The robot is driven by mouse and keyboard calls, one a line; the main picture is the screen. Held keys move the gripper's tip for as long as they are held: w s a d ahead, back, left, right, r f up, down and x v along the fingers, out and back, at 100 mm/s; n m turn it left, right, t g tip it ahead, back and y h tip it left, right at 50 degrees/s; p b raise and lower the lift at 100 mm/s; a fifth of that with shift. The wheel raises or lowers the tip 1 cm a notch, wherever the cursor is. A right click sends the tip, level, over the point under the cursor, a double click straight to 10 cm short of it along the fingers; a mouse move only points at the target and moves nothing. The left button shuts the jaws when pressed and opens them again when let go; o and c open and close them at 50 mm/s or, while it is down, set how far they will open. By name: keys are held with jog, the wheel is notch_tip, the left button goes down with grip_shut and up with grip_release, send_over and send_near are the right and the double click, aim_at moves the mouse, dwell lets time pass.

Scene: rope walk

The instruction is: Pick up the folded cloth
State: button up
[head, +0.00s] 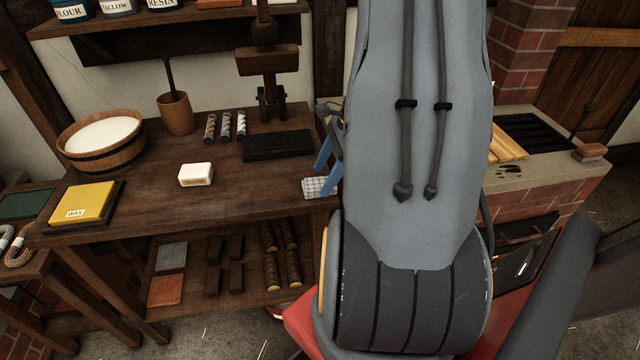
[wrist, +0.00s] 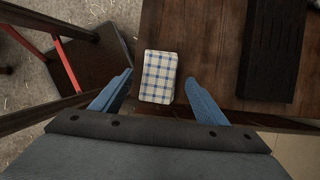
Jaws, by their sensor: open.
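The folded cloth (wrist: 158,77) is cream with a blue and dark check. In the wrist view it lies near the edge of the dark wooden workbench (wrist: 188,50), between and just beyond the fingertips. In the head view the cloth (head: 314,188) lies at the bench's right end, partly hidden by my arm. My gripper (wrist: 159,83) is open and empty, with one blue finger on each side of the cloth's near end. In the head view my gripper (head: 324,150) shows only in part, beside my arm. I cannot tell its height above the bench.
A black slotted block (wrist: 274,48) lies right of the cloth in the wrist view. On the bench stand a white block (head: 196,174), a yellow wax block (head: 84,202) and a wooden tub (head: 102,145). Bare bench top lies between the white block and the cloth.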

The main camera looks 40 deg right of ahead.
aim_at(322, 182)
jog(key=shift+x, duration=0.85)
jog(key=shift+w, duration=0.1)
jog(key=c, duration=1.1)
jog(key=shift+r, duration=0.2)
jog(key=shift+c, duration=0.2)
notch_tip(322, 182, up, 10)
jog(key=b, duration=0.1)
jog(key=shift+f, duration=0.15)
jog(key=o, duration=0.3)
jog(key=shift+c, duration=0.9)
